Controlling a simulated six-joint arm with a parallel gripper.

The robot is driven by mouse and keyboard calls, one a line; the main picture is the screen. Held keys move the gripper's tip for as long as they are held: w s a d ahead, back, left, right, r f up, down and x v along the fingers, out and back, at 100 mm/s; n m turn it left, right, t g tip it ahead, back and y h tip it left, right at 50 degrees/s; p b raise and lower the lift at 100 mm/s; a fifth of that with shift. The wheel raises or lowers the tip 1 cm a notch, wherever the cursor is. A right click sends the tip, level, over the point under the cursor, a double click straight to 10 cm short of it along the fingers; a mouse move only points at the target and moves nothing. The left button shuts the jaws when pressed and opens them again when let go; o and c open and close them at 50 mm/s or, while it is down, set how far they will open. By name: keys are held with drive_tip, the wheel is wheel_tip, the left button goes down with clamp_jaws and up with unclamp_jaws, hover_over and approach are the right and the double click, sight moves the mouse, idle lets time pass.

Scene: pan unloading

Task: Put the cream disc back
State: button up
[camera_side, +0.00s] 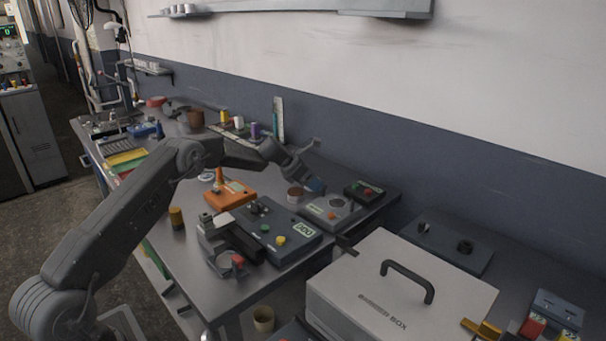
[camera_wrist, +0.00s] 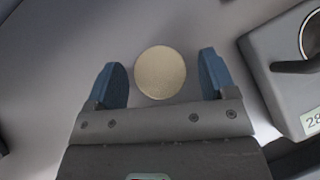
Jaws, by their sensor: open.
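The cream disc (camera_wrist: 160,73) lies flat on the grey surface in the wrist view, between the two blue fingers and clear of both. My gripper (camera_wrist: 160,76) is open around it, with a gap on each side. In the side view my gripper (camera_side: 314,184) is low over the far right part of the bench. I cannot make out the disc in that view. At the right of the wrist view is a grey box (camera_wrist: 268,75) with a round metal rim, a dark bar across it and a display showing "28".
In the side view a grey unit (camera_side: 345,219) and a small dark box with buttons (camera_side: 365,193) stand close to the gripper. A dark blue control box (camera_side: 273,236) and an orange block (camera_side: 229,196) are nearer. A large white box (camera_side: 400,290) with a black handle stands at the right.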

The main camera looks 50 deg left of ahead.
drive_tip(key=v, duration=1.2)
drive_tip(key=s+d+r+m+g, duration=0.2)
drive_tip(key=s+d+r+m, duration=1.15)
drive_tip(key=d, duration=0.45)
drive_tip(key=s+d+f+m+y, duration=0.1)
drive_tip(key=s+d+m, duration=0.2)
drive_tip(key=s+m, duration=0.6)
drive_tip(key=s+d+f+m+y, duration=0.2)
drive_tip(key=s+m, duration=0.7)
drive_tip(key=s, duration=0.9)
drive_tip(key=shift+d+g, duration=0.4)
drive_tip(key=shift+d, duration=0.65)
drive_tip(key=shift+f, duration=0.1)
